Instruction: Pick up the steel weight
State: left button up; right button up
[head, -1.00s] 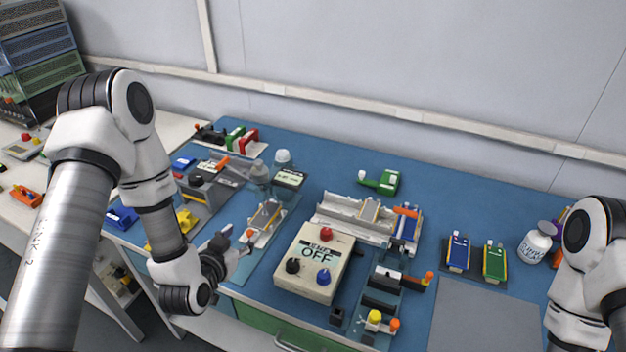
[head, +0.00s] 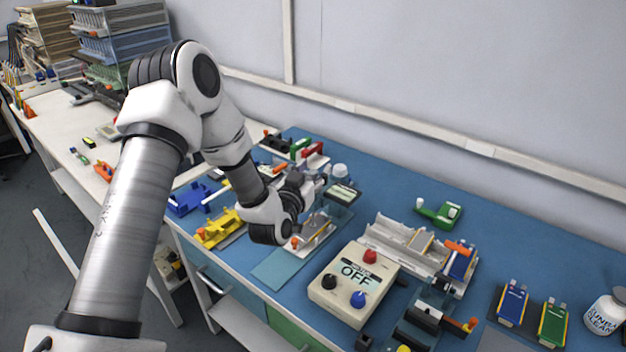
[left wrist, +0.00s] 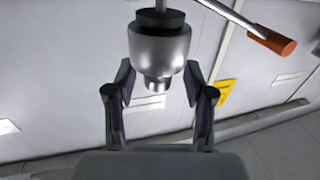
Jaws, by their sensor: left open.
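The steel weight (left wrist: 160,50) is a shiny stepped metal cylinder with a dark band, seen in the left wrist view. Its narrow end lies between the fingertips of my left gripper (left wrist: 160,88), with a gap visible on both sides. The left gripper is open. In the head view my left gripper (head: 316,188) is low over the blue bench mat, left of the white-capped jar; the weight is mostly hidden by it there. My right gripper is not in view.
A bar with an orange end (left wrist: 272,40) runs close to the weight. The OFF control box (head: 352,285), a fixture with a pouch cell (head: 315,232) and yellow holder (head: 218,228) stand nearby. The mat between is partly clear.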

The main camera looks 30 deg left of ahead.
pick_arm(q)
jog(key=shift+d, duration=0.2)
grip_shut()
jog(key=shift+a, duration=0.1)
